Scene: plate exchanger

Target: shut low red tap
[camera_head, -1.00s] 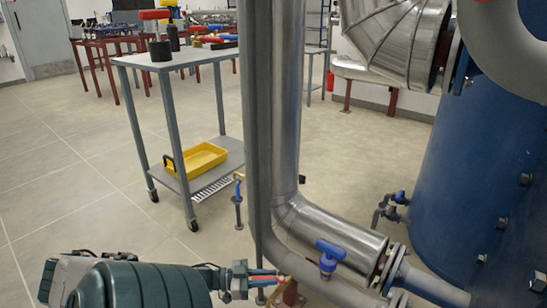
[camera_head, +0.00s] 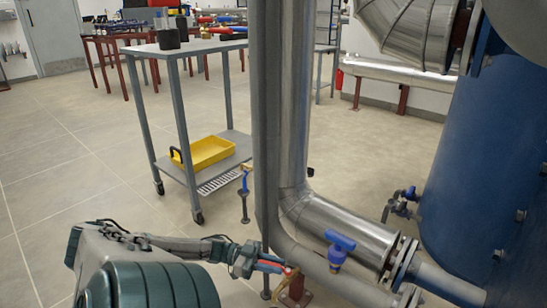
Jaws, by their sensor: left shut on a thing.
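The low red tap shows only as a narrow red strip, its handle (camera_head: 267,268), near the foot of the vertical pipes. My left gripper (camera_head: 274,264) reaches it from the left, with its jaws shut on the handle. The jaws and wrist hide most of the handle, and its exact angle cannot be told. A brownish valve body or fitting (camera_head: 294,287) sits just right of the jaws. My right gripper is not in view.
A blue-handled tap (camera_head: 339,244) stands on the pipe to the right. A vertical grey pipe (camera_head: 265,120) rises close to my gripper. Another blue tap (camera_head: 244,183) is behind, beside a trolley with a yellow tray (camera_head: 208,152). The floor at left is clear.

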